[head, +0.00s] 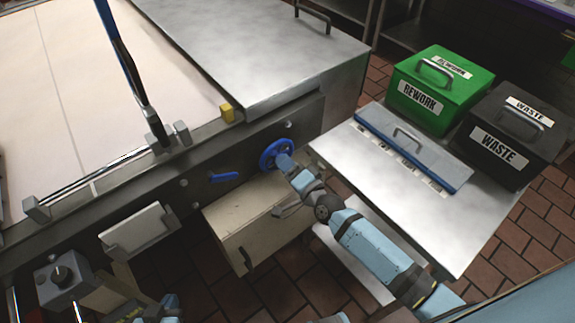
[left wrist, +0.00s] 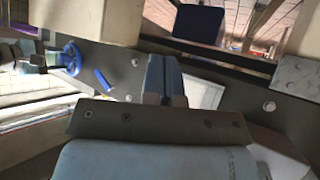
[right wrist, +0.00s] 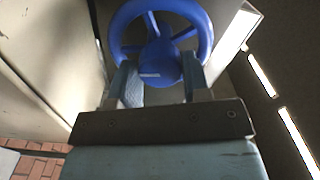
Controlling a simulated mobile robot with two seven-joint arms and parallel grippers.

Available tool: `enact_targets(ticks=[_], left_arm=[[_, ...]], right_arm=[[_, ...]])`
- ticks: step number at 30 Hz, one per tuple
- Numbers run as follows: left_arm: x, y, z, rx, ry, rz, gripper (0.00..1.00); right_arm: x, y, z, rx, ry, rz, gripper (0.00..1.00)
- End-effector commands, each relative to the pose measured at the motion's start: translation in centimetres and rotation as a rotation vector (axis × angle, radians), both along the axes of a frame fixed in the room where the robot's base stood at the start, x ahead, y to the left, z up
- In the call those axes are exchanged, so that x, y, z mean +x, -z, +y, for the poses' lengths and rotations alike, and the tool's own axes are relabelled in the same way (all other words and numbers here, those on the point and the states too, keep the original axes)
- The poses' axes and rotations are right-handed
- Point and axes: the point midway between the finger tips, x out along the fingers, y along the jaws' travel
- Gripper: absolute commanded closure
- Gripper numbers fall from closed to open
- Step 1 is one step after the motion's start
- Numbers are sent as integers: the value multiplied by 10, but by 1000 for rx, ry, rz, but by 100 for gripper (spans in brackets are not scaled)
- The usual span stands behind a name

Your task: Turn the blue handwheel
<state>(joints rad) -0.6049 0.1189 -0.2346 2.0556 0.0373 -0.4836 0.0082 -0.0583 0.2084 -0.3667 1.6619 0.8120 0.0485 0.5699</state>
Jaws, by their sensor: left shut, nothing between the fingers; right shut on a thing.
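The blue handwheel (head: 268,152) is mounted on the dark front panel of the machine. It fills the upper middle of the right wrist view (right wrist: 207,38) and shows small at the left of the left wrist view (left wrist: 73,58). My right gripper (right wrist: 160,72) is shut on the handwheel, with its two fingers on either side of the central hub. In the head view my right arm reaches it from the lower right. My left gripper (left wrist: 165,67) is shut and empty, fingers together, apart from the handwheel. In the head view only bits of my left arm show at the bottom edge.
A blue lever (head: 224,176) sits left of the handwheel on the panel. A beige box (head: 245,228) stands below it. A grey knob box (head: 62,278) is at lower left.

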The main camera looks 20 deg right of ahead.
Motion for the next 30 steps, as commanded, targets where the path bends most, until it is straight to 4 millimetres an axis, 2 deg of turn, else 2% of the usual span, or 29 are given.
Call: enact_targets(ticks=[30], left_arm=[[2,4,-4,-2,4,-18,100]], right_arm=[[0,-1,0,890,0,322,80]])
